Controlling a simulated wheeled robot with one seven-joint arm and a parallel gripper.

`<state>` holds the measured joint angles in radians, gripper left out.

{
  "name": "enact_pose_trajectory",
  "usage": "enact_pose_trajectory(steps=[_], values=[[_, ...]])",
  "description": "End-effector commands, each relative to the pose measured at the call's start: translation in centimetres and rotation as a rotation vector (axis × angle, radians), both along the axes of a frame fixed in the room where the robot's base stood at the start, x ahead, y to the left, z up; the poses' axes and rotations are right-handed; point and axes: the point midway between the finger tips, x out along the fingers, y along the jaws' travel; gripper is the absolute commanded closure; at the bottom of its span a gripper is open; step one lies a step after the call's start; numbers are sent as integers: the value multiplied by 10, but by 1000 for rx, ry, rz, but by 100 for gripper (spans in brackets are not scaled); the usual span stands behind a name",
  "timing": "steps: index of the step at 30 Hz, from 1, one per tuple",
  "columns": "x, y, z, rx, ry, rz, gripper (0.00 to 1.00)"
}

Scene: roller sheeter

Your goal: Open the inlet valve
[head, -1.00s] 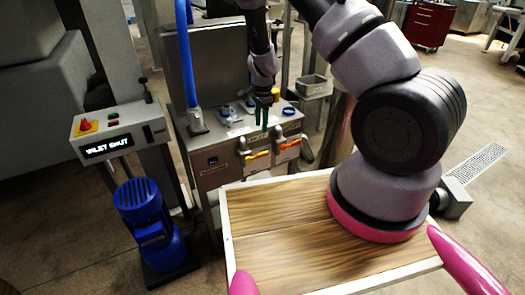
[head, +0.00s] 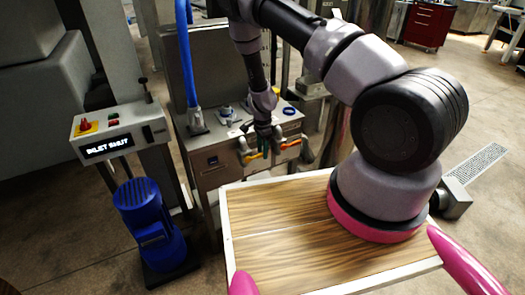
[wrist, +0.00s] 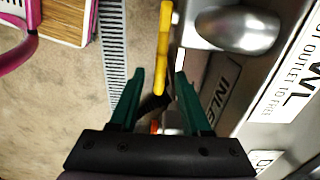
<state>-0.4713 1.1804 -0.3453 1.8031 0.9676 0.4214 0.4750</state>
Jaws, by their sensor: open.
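My gripper (head: 264,143), with green fingers, is in front of the valve panel. In the wrist view the gripper (wrist: 160,80) is open. A yellow valve handle (wrist: 164,40) reaches in between its fingertips, with gaps on both sides. The yellow handle (head: 250,157) also shows just left of the gripper in the head view. An orange handle (head: 290,144) sits to the right; only a bit of orange (wrist: 154,127) shows between the fingers in the wrist view. An INLET label (wrist: 222,90) is beside the right finger. The display (head: 107,147) reads INLET SHUT.
The steel cabinet (head: 213,165) carries the valves, with blue fittings on top. A control box (head: 150,118) stands left, above a blue motor (head: 147,222). My wooden-topped base is in front. A floor grate (wrist: 112,50) lies below the gripper.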

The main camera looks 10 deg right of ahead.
Motion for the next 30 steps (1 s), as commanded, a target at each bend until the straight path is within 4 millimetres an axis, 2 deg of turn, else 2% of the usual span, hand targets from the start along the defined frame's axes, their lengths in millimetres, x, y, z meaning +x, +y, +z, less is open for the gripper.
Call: enact_pose_trajectory(steps=[7, 8, 9, 11, 12, 30], values=[[0, 0, -1, 0, 0, 1, 52], [0, 0, -1, 0, 0, 1, 60], [0, 0, -1, 0, 0, 1, 75], [0, 0, -1, 0, 0, 1, 98], [0, 0, -1, 0, 0, 1, 100], [0, 0, 0, 0, 0, 1, 100]])
